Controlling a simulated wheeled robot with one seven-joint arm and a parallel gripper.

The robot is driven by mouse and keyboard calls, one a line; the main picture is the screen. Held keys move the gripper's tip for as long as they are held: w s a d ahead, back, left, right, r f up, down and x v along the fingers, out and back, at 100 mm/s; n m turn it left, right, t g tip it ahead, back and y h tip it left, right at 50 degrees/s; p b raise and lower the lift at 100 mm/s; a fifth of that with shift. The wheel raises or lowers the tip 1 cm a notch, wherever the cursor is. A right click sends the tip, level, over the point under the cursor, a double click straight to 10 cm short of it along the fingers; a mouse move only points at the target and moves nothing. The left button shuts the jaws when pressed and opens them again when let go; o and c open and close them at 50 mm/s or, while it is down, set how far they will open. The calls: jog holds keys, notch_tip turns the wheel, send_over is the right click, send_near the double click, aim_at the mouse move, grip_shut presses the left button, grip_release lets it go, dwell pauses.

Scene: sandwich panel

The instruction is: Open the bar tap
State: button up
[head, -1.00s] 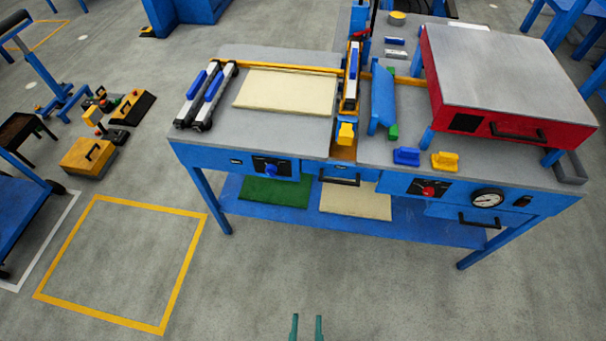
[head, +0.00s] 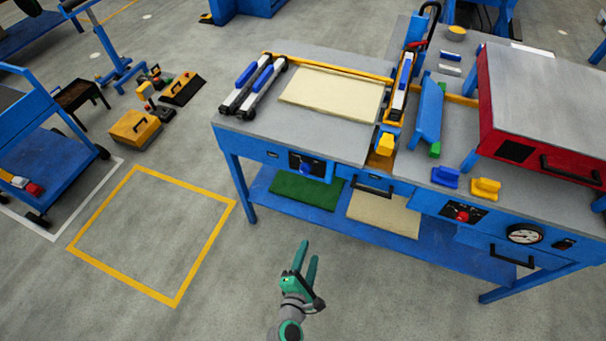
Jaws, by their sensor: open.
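Two round knobs on black plates sit on the blue bench front: a blue knob (head: 306,168) at the left and a red knob (head: 462,215) at the right, left of a round gauge (head: 525,234). I cannot tell which part is the bar tap; no tap is marked clearly. My gripper (head: 309,250), green with two fingers, is open and empty. It appears below the bench front in the picture, over the floor and apart from the bench. The fingers point up toward the bench.
The grey bench top (head: 255,134) holds a cream panel (head: 332,93), blue-and-white bars (head: 262,85) and a red box (head: 540,110). Black drawer handles stick out from the front. A blue lower shelf (head: 259,188) carries sheets. The yellow-outlined floor square (head: 150,235) is empty.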

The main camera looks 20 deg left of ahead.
jog(key=w+a+r+n+t+h, duration=0.15)
jog(key=w+a+r+n, duration=0.25)
jog(key=w+a+n, duration=0.4)
jog(key=n+t, duration=0.2)
send_near(303, 173)
jog(key=w, duration=0.9)
jog(key=shift+w+d+f, duration=0.15)
jog(key=shift+w, duration=0.1)
jog(key=shift+c, duration=0.7)
jog(key=c, duration=0.9)
